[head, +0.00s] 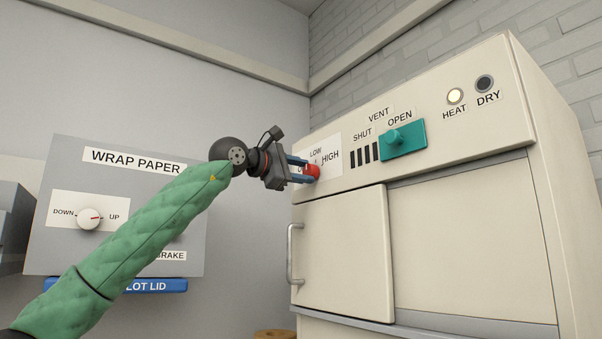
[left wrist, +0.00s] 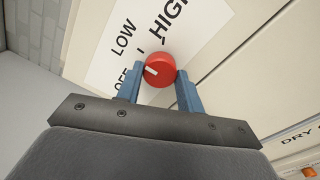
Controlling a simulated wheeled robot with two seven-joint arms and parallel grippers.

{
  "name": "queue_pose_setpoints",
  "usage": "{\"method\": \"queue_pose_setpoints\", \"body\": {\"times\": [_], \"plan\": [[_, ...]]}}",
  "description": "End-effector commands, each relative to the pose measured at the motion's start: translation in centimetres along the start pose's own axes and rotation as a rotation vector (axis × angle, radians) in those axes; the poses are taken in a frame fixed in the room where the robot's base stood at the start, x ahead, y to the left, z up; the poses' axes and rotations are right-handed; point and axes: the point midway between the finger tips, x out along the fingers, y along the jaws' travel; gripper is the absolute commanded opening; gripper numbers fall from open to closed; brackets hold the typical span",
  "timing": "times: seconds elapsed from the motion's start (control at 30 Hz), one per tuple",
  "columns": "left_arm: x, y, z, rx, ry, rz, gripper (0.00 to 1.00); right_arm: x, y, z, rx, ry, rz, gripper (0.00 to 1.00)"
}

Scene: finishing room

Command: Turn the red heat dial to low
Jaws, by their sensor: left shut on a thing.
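The red heat dial (head: 313,171) is on the upper left of the cream cabinet's front, on a white plate marked OFF, LOW and HIGH. In the left wrist view the dial (left wrist: 163,65) is round with a white pointer line, which points left, roughly to the OFF side. My left gripper (head: 305,168) is shut on the dial, with one blue finger on each side of it; both fingers also show in the left wrist view (left wrist: 159,82). In the head view the gripper hides part of the plate. My right gripper is not in view.
Right of the dial is a teal vent slider (head: 403,139) near OPEN. The HEAT lamp (head: 456,96) is bright; the DRY lamp (head: 485,84) is dark. A door handle (head: 291,254) juts out below. A grey wrap paper panel (head: 62,250) is at left.

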Motion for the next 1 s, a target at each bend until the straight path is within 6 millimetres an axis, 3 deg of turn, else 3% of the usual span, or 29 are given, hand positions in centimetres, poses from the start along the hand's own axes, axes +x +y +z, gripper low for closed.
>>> {"method": "queue_pose_setpoints", "body": {"times": [0.6,0.63,0.73,1.0], "plan": [[-0.02,0.02,0.02,0.042,-0.001,0.001,0.14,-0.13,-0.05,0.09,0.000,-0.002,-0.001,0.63],[-0.02,0.02,0.02,0.042,-0.001,0.001,0.41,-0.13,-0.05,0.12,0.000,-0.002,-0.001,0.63],[-0.02,0.01,0.02,0.042,-0.001,0.001,0.59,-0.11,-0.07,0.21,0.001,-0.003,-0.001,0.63],[-0.03,-0.02,0.00,0.041,-0.001,0.000,0.59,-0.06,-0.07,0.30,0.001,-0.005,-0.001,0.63]]}}
